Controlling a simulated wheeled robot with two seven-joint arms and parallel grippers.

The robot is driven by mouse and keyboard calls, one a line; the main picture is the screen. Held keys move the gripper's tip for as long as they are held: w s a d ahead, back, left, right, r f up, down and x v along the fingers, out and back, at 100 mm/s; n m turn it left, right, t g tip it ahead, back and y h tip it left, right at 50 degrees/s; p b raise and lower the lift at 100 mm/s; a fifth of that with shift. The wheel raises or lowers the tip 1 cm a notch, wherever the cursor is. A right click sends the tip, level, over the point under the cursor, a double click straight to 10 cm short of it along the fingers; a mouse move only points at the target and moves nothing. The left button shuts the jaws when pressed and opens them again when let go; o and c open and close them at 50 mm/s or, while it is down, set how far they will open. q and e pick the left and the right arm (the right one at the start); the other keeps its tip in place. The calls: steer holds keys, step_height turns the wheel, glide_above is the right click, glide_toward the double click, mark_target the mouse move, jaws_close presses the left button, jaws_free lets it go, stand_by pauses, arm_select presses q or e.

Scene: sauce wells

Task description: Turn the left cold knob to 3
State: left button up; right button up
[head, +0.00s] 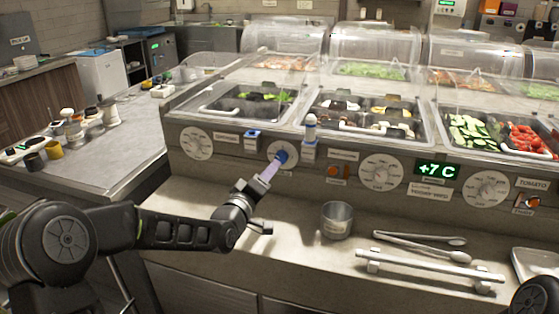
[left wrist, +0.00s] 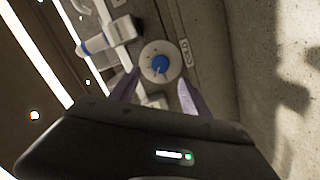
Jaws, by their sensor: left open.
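The cold knob is a blue knob (head: 281,156) on a round white dial (head: 270,150) on the counter's front panel. In the left wrist view the blue knob (left wrist: 160,65) shows face-on, with a small label beside its dial. The number it points to is too small to read. My left gripper (head: 268,172) is open just in front of the knob. In the left wrist view its two purple-grey fingers (left wrist: 158,90) stand on either side below the dial, apart from each other, with nothing between them. Contact with the knob cannot be told. My right gripper is out of view.
Other white dials (head: 197,144) (head: 380,173) line the panel, with a green +7 C display (head: 437,170).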

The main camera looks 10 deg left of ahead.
mark_target(280, 160)
arm_select(q)
steer(key=shift+w+d+p, duration=0.2)
steer(key=shift+w, duration=1.1)
steer(key=shift+w+d+p, duration=0.25)
steer(key=shift+w, duration=1.05)
steer(key=shift+w+d+p, duration=0.2)
steer(key=shift+w, duration=1.1)
steer(key=shift+c, duration=0.5)
jaws_close()
